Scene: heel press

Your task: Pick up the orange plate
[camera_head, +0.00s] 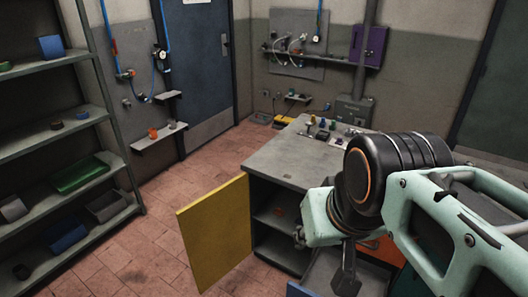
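My gripper (346,284) seems to be the dark part hanging below my mint-green arm, in front of the cabinet and to the right of the orange item. It is apart from that item. Whether its fingers are open or shut does not show.
The cabinet's yellow door (214,235) stands open to the left. The grey worktop (285,158) carries several small items at its back. An orange panel (384,247) shows behind my arm. A shelf rack (120,165) stands at left; the floor between is clear.

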